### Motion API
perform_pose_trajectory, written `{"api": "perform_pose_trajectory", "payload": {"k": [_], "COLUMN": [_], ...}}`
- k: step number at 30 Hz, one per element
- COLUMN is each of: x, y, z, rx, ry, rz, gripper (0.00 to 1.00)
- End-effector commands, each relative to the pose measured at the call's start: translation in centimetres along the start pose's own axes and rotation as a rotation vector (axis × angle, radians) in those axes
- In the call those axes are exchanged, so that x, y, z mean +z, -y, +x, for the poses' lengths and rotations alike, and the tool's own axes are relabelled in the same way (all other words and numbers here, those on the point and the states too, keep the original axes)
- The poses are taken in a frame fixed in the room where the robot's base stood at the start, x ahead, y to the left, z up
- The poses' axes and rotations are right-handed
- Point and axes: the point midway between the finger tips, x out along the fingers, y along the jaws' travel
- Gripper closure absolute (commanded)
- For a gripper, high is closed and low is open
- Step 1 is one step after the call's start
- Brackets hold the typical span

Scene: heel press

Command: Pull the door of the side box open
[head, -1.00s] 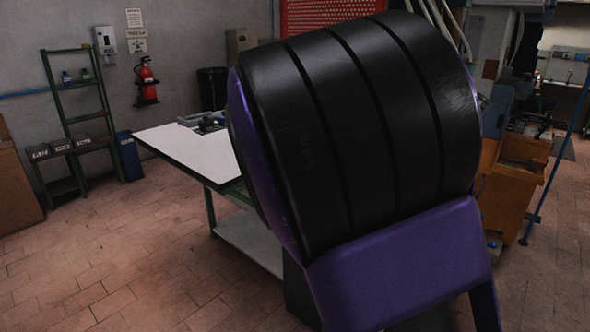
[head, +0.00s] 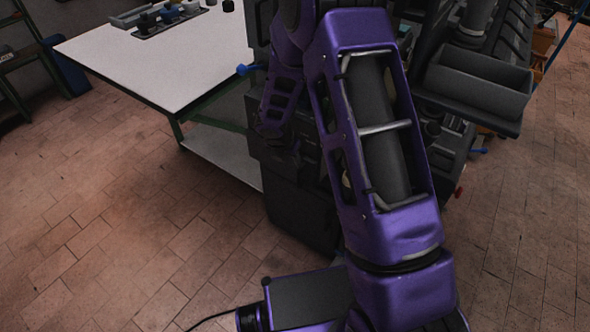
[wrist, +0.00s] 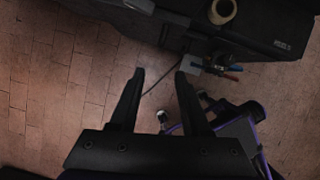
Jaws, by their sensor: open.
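My gripper (wrist: 160,72) shows in the wrist view with its two dark fingers spread and nothing between them. Brick floor and a thin dark cable lie beyond the fingertips. The dark machine (wrist: 185,20) fills the top of the wrist view, ahead of the fingers and apart from them as far as I can see. In the head view its dark lower body (head: 300,205) stands behind my purple arm. My arm covers much of it and hides my gripper there. I cannot make out for certain which dark panel is the side box door or its handle.
A white-topped workbench (head: 165,55) stands at the left, carrying a tray (head: 170,22) of small parts. A grey open bin (head: 478,80) sticks out at the machine's right. Red and blue handles (wrist: 222,70) show near the machine. Brick floor at left and right is clear.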

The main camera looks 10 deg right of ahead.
Motion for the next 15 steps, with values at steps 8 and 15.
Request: {"api": "perform_pose_trajectory", "payload": {"k": [8,15], "x": [-0.2,-0.2], "y": [0.1,0.1], "z": [3.7,8.6], "rx": [-0.004,-0.004], "ry": [-0.003,-0.003], "rz": [-0.001,0.0], "gripper": [0.53,0.53]}}
